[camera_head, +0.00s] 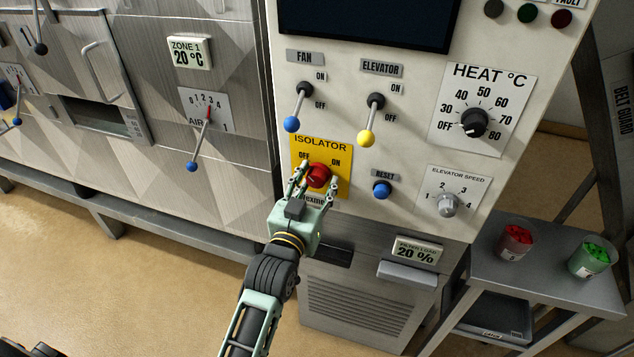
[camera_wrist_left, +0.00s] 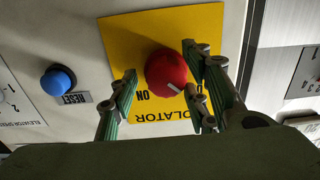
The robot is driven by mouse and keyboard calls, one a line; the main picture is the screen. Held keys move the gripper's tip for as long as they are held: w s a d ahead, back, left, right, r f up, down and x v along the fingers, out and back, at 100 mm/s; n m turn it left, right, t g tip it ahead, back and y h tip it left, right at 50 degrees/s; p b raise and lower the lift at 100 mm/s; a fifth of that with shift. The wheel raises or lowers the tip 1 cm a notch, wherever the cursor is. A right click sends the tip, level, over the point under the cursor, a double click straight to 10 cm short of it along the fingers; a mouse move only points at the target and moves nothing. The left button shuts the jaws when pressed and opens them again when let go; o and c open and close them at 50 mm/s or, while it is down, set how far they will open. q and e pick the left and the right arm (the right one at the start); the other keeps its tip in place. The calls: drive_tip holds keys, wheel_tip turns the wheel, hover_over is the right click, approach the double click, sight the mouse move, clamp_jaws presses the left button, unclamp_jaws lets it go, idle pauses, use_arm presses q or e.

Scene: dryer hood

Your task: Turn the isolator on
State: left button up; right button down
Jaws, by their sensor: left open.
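The isolator is a red rotary knob (camera_head: 319,175) on a yellow plate (camera_head: 341,150) marked OFF at left and ON at right. In the left wrist view the knob (camera_wrist_left: 166,71) appears upside down, and its white mark points lower right, toward the OFF side. The OFF label is hidden there behind a finger. My left gripper (camera_head: 316,178) is open in front of the plate, with its fingers on either side of the knob; it also shows in the left wrist view (camera_wrist_left: 165,92). I cannot tell whether any finger touches the knob. My right gripper is not in view.
A blue reset button (camera_head: 382,189) sits right of the plate. The fan lever (camera_head: 299,107) and elevator lever (camera_head: 370,120) hang above it. The heat dial (camera_head: 474,123) and speed knob (camera_head: 447,205) are farther right. A side table (camera_head: 540,275) holds two cups.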

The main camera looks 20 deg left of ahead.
use_arm(q)
drive_tip(key=shift+c, duration=0.4)
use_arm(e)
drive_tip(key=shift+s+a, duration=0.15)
use_arm(q)
drive_tip(key=c, duration=0.9)
drive_tip(key=shift+c, duration=0.2)
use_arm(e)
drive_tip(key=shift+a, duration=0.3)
